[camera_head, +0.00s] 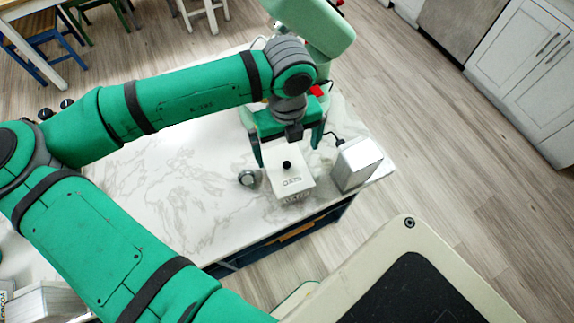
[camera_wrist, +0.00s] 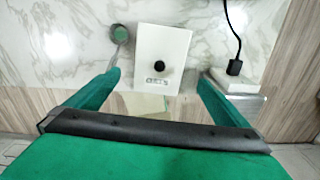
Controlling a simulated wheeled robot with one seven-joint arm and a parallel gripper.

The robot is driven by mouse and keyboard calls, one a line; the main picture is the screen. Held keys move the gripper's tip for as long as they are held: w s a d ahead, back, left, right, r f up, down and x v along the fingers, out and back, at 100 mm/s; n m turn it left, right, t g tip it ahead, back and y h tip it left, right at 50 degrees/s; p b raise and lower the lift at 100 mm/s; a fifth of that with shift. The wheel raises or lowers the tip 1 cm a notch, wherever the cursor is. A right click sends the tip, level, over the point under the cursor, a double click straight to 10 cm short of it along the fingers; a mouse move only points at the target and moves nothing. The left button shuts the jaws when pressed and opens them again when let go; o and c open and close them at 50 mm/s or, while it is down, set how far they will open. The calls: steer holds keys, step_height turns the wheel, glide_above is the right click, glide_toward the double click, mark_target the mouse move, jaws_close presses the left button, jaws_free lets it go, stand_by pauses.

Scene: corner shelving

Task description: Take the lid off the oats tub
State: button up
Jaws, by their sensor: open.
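The tub's sides are mostly hidden there.
A silver, metallic box-shaped appliance (camera_head: 356,163) with a black cord stands close to the right of the tub. A small round grey-green object (camera_head: 247,178) lies just left.

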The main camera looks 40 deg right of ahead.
mark_target(287, 164)
steer(key=shift+w+f, duration=0.2)
steer(key=shift+f, duration=3.65)
steer(key=shift+c, duration=0.6)
steer(key=c, duration=0.9)
